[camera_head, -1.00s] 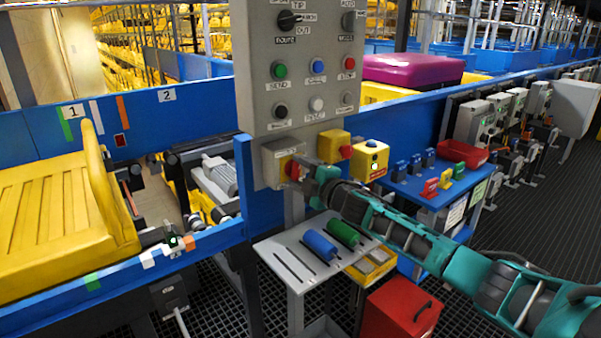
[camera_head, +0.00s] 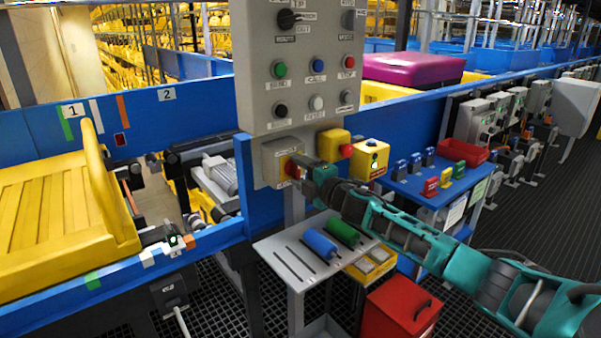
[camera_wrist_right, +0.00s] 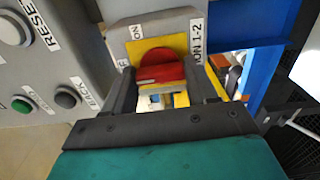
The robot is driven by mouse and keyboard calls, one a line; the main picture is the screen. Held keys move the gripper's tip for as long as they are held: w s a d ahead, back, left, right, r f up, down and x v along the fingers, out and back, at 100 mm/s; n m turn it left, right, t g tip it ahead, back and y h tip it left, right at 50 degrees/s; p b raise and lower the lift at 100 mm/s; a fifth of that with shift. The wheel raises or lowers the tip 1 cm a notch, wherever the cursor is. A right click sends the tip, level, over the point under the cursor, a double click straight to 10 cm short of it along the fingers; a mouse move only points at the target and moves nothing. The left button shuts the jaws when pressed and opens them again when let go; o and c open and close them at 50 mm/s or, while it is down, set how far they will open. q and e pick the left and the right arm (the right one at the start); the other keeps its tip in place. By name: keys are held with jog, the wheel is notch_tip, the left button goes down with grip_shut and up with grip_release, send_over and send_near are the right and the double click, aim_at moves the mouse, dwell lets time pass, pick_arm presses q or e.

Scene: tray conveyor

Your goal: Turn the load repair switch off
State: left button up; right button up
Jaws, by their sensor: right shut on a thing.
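A red rotary knob (camera_head: 291,168) on a yellow plate sits on a small grey switch box (camera_head: 268,164) at the lower edge of the grey control panel. My right gripper (camera_head: 303,168) is at the knob, its teal arm coming in from the right. In the right wrist view the red knob (camera_wrist_right: 160,70) lies between the two dark fingers of my right gripper (camera_wrist_right: 168,82), which are shut on it. The label on the box is partly hidden; "ON" and "ON 1-2" can be read. My left gripper is not in view.
The grey panel (camera_head: 259,105) with several buttons stands above the box. A yellow box with a red button (camera_head: 345,151) and another yellow box (camera_head: 371,158) are close on the right. Below is a shelf with a blue cylinder (camera_head: 318,244) and a green one (camera_head: 344,230).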

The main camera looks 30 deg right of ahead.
jog(key=o, duration=1.1)
jog(key=shift+c, duration=0.2)
jog(key=shift+s, duration=0.1)
jog(key=s+d, duration=0.1)
jog(key=s, duration=1.1)
jog(key=shift+s+b, duration=0.35)
